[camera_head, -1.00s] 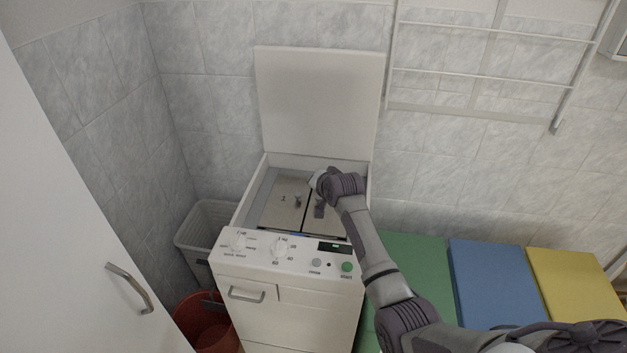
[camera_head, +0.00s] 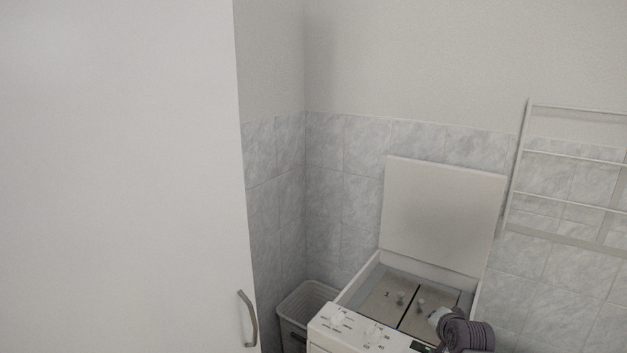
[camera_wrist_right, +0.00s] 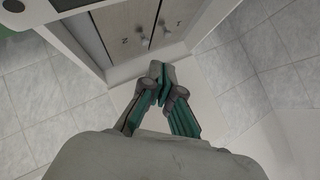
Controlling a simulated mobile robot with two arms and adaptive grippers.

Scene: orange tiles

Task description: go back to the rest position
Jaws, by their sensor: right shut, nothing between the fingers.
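My right gripper (camera_head: 438,315) is at the lower right of the head view, at the front right of the washing machine's open top. In the right wrist view the gripper (camera_wrist_right: 160,75) has its teal-lined fingers together and empty, in front of a white panel. My right wrist hides part of the machine's control panel in the head view. My left gripper is not in view.
The white top-loading machine (camera_head: 343,340) has its lid (camera_head: 440,215) raised. Two inner flaps (camera_head: 385,297) with small knobs lie closed. A tall white cabinet (camera_head: 120,180) fills the left. A grey basket (camera_head: 303,303) stands between. A white wall rack (camera_head: 575,157) hangs right.

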